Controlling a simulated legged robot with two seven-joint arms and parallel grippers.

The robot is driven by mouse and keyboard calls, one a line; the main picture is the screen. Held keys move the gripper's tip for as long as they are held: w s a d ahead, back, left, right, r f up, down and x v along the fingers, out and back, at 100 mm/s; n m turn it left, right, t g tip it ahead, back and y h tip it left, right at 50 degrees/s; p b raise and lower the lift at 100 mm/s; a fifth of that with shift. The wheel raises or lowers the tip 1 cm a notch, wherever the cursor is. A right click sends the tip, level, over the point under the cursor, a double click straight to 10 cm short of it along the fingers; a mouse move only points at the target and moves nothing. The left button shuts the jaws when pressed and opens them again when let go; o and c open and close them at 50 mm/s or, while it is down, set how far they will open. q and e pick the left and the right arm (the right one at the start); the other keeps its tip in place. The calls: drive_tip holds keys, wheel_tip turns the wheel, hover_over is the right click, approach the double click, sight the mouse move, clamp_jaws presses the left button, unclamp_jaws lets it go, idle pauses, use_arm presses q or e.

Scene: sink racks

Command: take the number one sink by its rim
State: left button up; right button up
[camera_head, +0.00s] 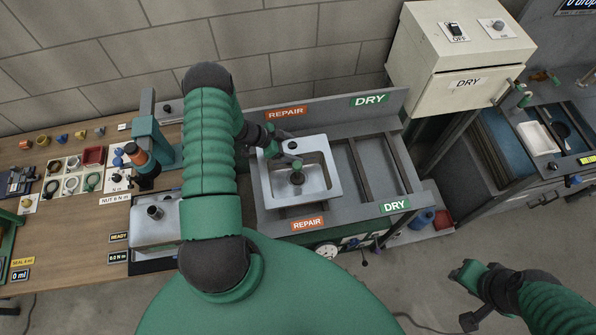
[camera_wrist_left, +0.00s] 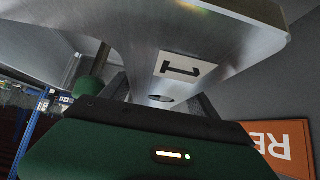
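The number one sink (camera_head: 262,190) is a grey metal basin with a wide rim and a dark drain, in the REPAIR bay of the rack. In the left wrist view its wall (camera_wrist_left: 230,40) carries a white label with a black 1, close in front of my gripper. My left gripper (camera_head: 290,154) is at the sink's upper left part, by the rim. In the left wrist view its dark fingers (camera_wrist_left: 160,100) stand apart, with sink metal between and before them. Whether they touch the rim is hidden. My right gripper (camera_head: 467,296) is at the lower right, empty, fingers apart, away from the rack.
The DRY bay (camera_head: 378,168) right of the sink is empty. A second sink (camera_head: 150,225) sits on the wooden bench at left, beside an orange and blue tool (camera_head: 140,155). A cream DRY cabinet (camera_head: 455,60) stands behind right. A white tray (camera_head: 537,138) lies at far right.

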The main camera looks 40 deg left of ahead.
use_arm(q)
drive_tip(key=shift+s, duration=0.1)
clamp_jaws()
drive_tip(key=shift+r, duration=0.15)
drive_tip(key=shift+a, duration=0.1)
